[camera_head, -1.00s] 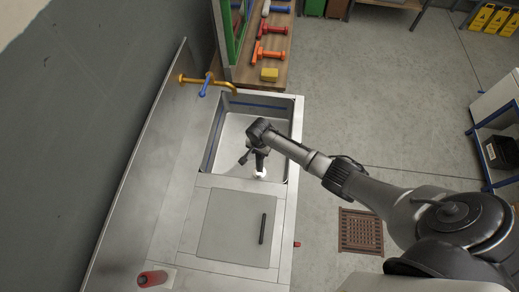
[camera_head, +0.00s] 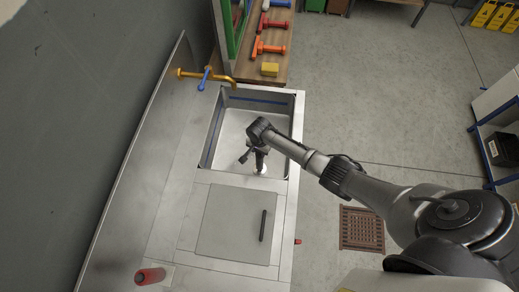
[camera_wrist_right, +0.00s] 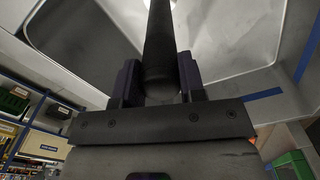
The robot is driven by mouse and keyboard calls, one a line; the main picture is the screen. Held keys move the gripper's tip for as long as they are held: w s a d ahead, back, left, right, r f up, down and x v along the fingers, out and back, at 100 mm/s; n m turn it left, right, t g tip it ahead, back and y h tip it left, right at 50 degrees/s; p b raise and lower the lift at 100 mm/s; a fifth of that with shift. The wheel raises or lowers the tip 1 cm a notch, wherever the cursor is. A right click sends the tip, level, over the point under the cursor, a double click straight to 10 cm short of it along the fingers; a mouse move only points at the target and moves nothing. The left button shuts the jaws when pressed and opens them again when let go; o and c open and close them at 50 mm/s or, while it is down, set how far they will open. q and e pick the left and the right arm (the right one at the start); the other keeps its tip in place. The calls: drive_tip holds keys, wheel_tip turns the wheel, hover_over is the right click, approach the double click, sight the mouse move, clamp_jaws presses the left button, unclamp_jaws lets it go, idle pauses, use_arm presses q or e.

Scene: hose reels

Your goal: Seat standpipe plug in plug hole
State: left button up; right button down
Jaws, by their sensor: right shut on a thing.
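My right gripper (camera_head: 258,150) reaches down into the steel sink basin (camera_head: 230,120). In the right wrist view its two fingers (camera_wrist_right: 160,82) are shut on a dark cylindrical pipe, the standpipe plug (camera_wrist_right: 158,35), which runs away from the jaws toward the sink floor. The plug hole cannot be made out. A bright patch shows on the sink floor below the gripper in the head view. The plug's lower end is not clear, so I cannot tell whether it touches the hole. My left gripper is not in view.
A yellow tap (camera_head: 195,74) with a blue handle stands at the basin's far left. A grey lid (camera_head: 230,225) with a dark handle covers the near counter. A red cylinder (camera_head: 150,276) stands at the near left. A wooden bench (camera_head: 274,82) lies beyond the sink.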

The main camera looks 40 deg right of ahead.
sight(260, 159)
idle(0.5)
drive_tip(key=shift+p, duration=0.3)
idle(0.4)
idle(0.7)
drive_tip(key=shift+p, duration=0.5)
drive_tip(key=shift+f+b, duration=0.55)
drive_tip(key=shift+f, duration=0.2)
drive_tip(key=shift+f+b, duration=0.75)
drive_tip(key=shift+f, duration=0.35)
drive_tip(key=c, duration=0.6)
unclamp_jaws()
